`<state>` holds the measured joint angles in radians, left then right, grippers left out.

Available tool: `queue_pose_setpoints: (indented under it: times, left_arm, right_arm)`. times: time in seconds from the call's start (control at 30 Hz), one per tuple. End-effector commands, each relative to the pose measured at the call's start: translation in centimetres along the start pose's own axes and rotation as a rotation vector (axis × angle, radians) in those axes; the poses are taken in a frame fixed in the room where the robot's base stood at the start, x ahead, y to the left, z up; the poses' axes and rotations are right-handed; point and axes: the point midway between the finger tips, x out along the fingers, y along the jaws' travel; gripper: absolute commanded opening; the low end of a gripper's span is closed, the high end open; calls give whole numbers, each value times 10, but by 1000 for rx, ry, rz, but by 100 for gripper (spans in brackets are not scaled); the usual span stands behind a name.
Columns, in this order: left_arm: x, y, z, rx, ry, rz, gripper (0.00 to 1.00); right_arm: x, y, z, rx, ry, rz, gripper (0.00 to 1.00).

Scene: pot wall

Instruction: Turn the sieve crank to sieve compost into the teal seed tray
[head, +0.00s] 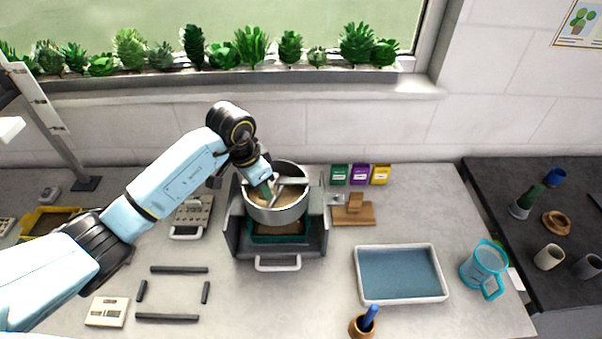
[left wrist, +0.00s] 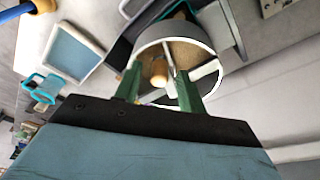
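The round metal sieve (head: 290,214) sits in a grey stand (head: 318,238), with brown compost inside and a pale crossbar (head: 292,181) over its top. The teal seed tray (head: 262,239) is below it, holding some brown material. My left gripper (head: 268,190) reaches down into the sieve's mouth from the left. In the left wrist view, its green fingers (left wrist: 158,72) are spread. A wooden crank knob (left wrist: 158,70) shows between them, with gaps on both sides; I cannot tell how deep the fingers reach around it. My right gripper is out of view.
A blue tray with a white rim (head: 442,272), a teal watering jug (head: 484,265) and a wooden pot with a blue tool (head: 363,324) stand to the right. Seed packets (head: 359,174) and a wooden block (head: 354,212) are behind. Dark bars (head: 167,318) lie front left.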

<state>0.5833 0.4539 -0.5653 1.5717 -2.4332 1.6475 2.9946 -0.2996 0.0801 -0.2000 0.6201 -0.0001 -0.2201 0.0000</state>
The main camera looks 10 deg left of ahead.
Motion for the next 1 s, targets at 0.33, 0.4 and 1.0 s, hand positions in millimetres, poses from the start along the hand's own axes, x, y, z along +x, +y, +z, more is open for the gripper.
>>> queue_pose_setpoints:
  times: [0.33, 0.4, 1.0]
  left_arm:
    - [-34, 0, -8, 1, 4, -1, 40]
    - [-40, 0, -9, 1, 3, -1, 40]
    - [-36, 22, -20, 93, 90, 78, 36]
  right_arm:
    - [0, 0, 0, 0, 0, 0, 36]
    - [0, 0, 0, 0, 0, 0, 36]
    - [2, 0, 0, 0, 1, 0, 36]
